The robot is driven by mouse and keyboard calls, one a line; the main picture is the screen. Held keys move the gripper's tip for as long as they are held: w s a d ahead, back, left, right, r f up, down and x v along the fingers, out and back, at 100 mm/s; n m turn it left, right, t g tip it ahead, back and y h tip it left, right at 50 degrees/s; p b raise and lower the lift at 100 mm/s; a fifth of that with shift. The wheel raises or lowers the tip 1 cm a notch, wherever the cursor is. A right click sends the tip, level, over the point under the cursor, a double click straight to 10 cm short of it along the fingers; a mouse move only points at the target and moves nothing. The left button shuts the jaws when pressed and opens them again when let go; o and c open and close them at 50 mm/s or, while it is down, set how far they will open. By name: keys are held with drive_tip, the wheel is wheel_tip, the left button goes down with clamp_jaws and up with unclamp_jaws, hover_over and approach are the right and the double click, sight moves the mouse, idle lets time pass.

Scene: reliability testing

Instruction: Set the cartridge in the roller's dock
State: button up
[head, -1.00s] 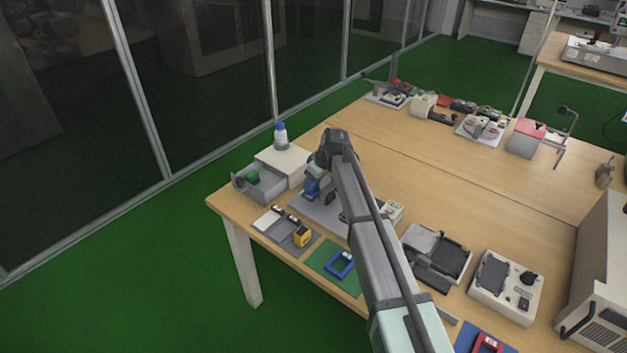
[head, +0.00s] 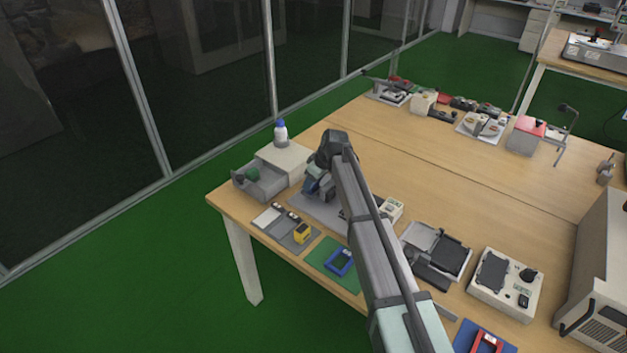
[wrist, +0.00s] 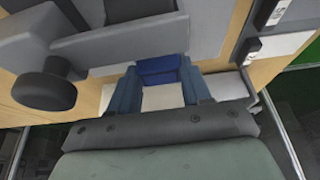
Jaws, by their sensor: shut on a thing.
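My gripper (wrist: 160,90) is shut on a blue piece with a pale face (wrist: 160,70), which I take to be the cartridge. It sits between the two blue-grey fingers. In the head view my gripper (head: 318,188) is low over a grey mat (head: 327,215), partly hidden by my own arm. A grey device with a dark round knob (wrist: 45,90), seemingly the roller, lies just ahead and left in the wrist view. The held piece is close to its grey body (wrist: 145,40). I cannot tell whether they touch, and no dock is clearly visible.
An open grey drawer (head: 262,190) with a green item stands left of my gripper. In front are a grey tray (head: 272,235) with a yellow piece (head: 302,234), and a blue frame (head: 340,262) on a green mat (head: 318,258).

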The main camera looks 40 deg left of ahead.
idle(0.3)
drive_tip(key=o, duration=1.1)
drive_tip(key=shift+r, duration=0.1)
drive_tip(key=shift+r, duration=2.85)
